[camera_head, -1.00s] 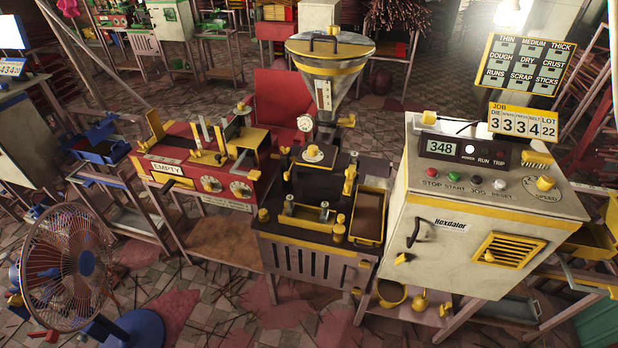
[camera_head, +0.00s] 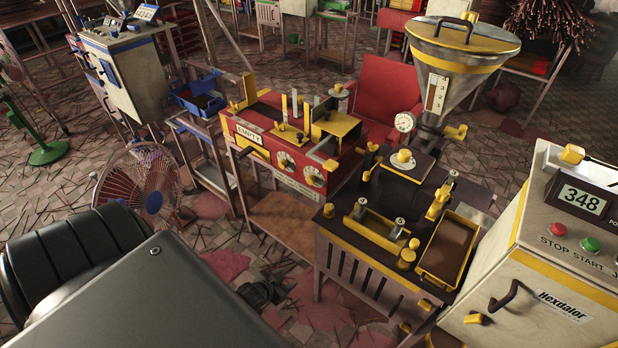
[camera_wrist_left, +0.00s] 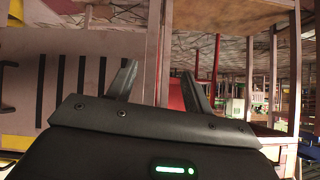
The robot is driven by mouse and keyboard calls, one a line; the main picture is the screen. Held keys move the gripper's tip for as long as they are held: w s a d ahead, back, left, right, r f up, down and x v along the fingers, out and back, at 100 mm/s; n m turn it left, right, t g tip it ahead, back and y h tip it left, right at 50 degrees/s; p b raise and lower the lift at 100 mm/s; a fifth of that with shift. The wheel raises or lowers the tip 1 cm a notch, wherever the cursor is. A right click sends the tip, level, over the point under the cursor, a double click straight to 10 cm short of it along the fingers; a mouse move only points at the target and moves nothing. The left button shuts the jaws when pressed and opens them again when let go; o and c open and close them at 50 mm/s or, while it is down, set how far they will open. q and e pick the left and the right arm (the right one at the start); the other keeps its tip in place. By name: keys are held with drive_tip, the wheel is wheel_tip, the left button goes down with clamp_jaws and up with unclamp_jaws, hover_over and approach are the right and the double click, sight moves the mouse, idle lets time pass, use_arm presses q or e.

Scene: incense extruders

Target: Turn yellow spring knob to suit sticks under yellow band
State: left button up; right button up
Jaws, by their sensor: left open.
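The black extruder bench (camera_head: 330,237) stands right of centre in the head view. It carries several yellow knobs, among them a round one (camera_head: 404,158) on top and a short one (camera_head: 407,257) at its front edge. I cannot tell which is the spring knob. A yellow-banded hopper (camera_head: 455,62) rises behind it. A red machine (camera_head: 240,140) marked EMPTY has white dials and yellow parts. No sticks can be made out on it. My left gripper (camera_head: 262,293) is low in front of the machines, touching none visibly. In the left wrist view its fingers (camera_wrist_left: 160,82) are apart and empty. My right gripper is not seen.
A cream control cabinet (camera_head: 560,240) reading 348 stands at right, with a black handle. A fan (camera_head: 138,182) and a blue bin (camera_head: 198,94) are at left. A slatted panel and wooden legs are close to the fingers in the wrist view.

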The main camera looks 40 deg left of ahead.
use_arm(q)
drive_tip(key=w+a+r+t+b, duration=0.3)
drive_tip(key=w+a+r+t, duration=0.25)
drive_tip(key=w+r, duration=0.55)
drive_tip(key=m+t, duration=0.2)
approach(309, 181)
drive_tip(key=w, duration=0.8)
drive_tip(key=shift+w+a+f, duration=0.15)
drive_tip(key=shift+w, duration=0.5)
drive_tip(key=shift+c, duration=1)
drive_tip(key=c, duration=0.8)
drive_tip(key=shift+o, duration=0.2)
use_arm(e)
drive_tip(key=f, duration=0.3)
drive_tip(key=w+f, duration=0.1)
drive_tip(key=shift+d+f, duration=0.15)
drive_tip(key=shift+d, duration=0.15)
use_arm(q)
drive_tip(key=shift+f, duration=0.1)
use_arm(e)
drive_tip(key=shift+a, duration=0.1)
